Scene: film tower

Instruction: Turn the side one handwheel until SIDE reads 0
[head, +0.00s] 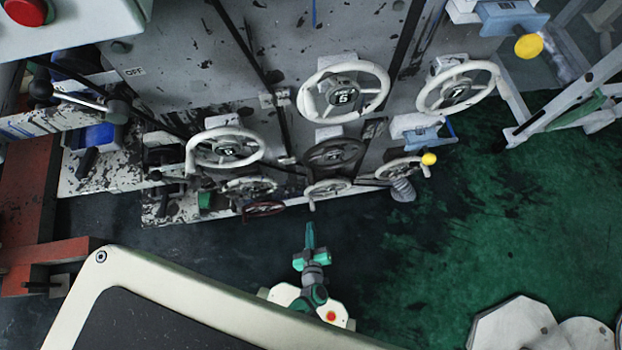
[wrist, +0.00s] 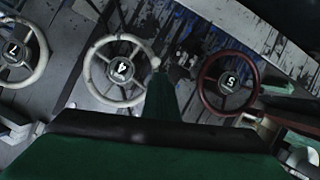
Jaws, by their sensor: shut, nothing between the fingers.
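Several handwheels stand on the machine face; none is readably marked side one, and I see no SIDE readout. In the wrist view are a white wheel marked 4 (wrist: 92,75), a dark red wheel marked 5 (wrist: 203,92) and a white wheel marked 7 (wrist: 42,60). My gripper (head: 309,228) is shut and empty, below the lower wheels in the head view. In the wrist view its green fingers (wrist: 160,82) overlap the right side of wheel 4, near its pale knob (wrist: 155,62). I cannot tell whether they touch. The dark red wheel (head: 264,209) is low in the head view.
Upper wheels, one marked 7 (head: 459,69) and another with a label (head: 343,64), project from the scuffed grey panel (head: 200,50). A yellow-knobbed lever (head: 428,159) sticks out at right. Green floor (head: 480,220) lies open at right; a red frame (head: 25,210) stands left.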

